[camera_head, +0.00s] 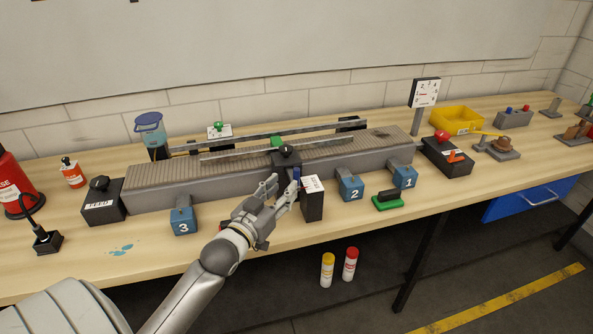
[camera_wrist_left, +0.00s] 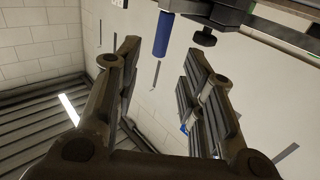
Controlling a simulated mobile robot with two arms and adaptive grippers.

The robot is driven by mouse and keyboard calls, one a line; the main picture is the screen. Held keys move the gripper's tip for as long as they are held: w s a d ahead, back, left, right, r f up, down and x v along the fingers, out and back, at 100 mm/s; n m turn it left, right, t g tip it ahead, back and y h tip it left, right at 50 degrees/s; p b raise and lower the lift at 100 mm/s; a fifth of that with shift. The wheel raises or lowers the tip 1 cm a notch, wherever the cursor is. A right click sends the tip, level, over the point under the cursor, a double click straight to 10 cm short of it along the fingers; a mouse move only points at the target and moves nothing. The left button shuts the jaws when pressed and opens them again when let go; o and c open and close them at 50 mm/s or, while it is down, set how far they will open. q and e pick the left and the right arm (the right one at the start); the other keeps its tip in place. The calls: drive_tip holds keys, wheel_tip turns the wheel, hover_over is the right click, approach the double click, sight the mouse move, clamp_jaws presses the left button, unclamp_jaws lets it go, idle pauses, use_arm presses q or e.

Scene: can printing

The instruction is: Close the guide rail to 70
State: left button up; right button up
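The guide rails run along the grey ribbed conveyor (camera_head: 150,186): a front metal rail (camera_head: 235,155) and a back metal rail (camera_head: 240,138), with a gap between them. A green bracket with a black knob (camera_head: 286,151) sits at the middle of the conveyor's front side. Below it is a dark box with a white label (camera_head: 313,200). A blue cylindrical handle (camera_head: 297,172) shows beside that box. My left gripper (camera_head: 283,183) is open in front of the conveyor. In the left wrist view, the blue handle (camera_wrist_left: 162,33) is beyond the open fingers, apparently apart from them. My right gripper is not in view.
Blue blocks numbered 3 (camera_head: 183,220), 2 (camera_head: 351,188) and 1 (camera_head: 404,177) line the conveyor's front. A green-based block (camera_head: 388,202) lies near the table edge. A control box with a red button (camera_head: 446,155) is to the right.

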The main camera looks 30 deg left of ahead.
sight(294, 175)
use_arm(q)
drive_tip(key=w, duration=0.2)
drive_tip(key=w+p, duration=0.1)
drive_tip(key=w, duration=0.5)
drive_tip(key=shift+a+p, duration=0.3)
drive_tip(key=shift+c, duration=1.1)
clamp_jaws()
